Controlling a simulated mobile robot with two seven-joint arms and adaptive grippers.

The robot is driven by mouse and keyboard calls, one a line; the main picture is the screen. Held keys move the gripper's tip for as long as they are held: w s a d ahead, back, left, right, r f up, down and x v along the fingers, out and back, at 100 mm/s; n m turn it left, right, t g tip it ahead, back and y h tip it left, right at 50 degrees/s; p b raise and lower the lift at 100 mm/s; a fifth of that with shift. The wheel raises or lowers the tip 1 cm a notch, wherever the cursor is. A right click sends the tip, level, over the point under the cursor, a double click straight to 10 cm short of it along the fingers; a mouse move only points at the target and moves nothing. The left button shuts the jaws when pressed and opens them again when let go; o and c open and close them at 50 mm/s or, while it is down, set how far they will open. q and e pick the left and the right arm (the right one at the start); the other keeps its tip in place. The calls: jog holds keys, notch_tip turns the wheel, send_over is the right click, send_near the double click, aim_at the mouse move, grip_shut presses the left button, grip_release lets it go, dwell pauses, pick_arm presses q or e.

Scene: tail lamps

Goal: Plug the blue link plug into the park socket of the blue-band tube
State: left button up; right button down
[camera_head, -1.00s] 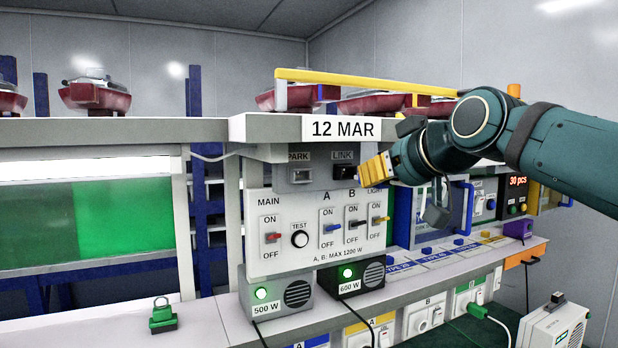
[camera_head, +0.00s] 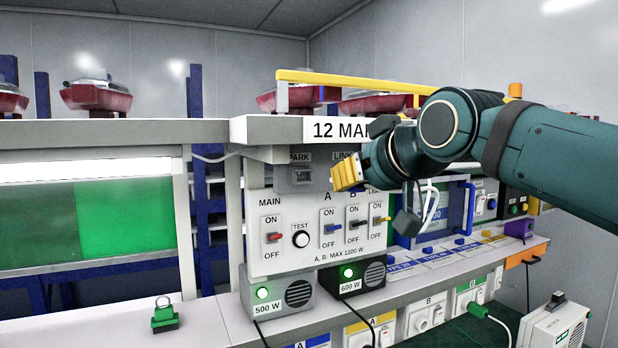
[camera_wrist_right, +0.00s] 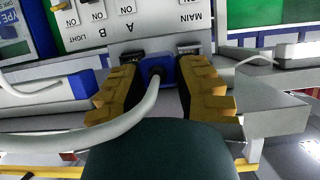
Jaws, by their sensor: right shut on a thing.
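The blue link plug (camera_wrist_right: 160,72) with its thick grey cable shows in the right wrist view, held between the yellow fingers of my right gripper (camera_wrist_right: 158,88). In the head view my right gripper (camera_head: 348,176) is in front of the panel, just right of the PARK socket (camera_head: 301,175). It covers the LINK socket there. The upside-down wrist view shows the PARK socket (camera_wrist_right: 188,49) and the LINK socket (camera_wrist_right: 131,57) on either side of the plug. The plug appears apart from both. I cannot identify the blue-band tube surely. My left gripper is not in view.
The switch panel (camera_head: 291,255) with its small levers sits just below the sockets. A grey shelf (camera_head: 262,127) overhangs them. Two speaker-like boxes (camera_head: 276,291) stand below the panel. A yellow rail (camera_head: 372,83) runs above the shelf.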

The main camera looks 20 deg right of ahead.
jog(key=a, duration=0.4)
jog(key=shift+s+a, duration=0.15)
jog(key=shift+s, duration=0.2)
dwell(1.2)
jog(key=shift+w, duration=0.2)
jog(key=shift+w+a+p, duration=0.2)
jog(key=shift+w+p, duration=0.5)
jog(key=shift+w, duration=0.65)
jog(key=shift+w, duration=0.1)
dwell(0.6)
jog(key=shift+w+a, duration=0.15)
jog(key=shift+w, duration=0.55)
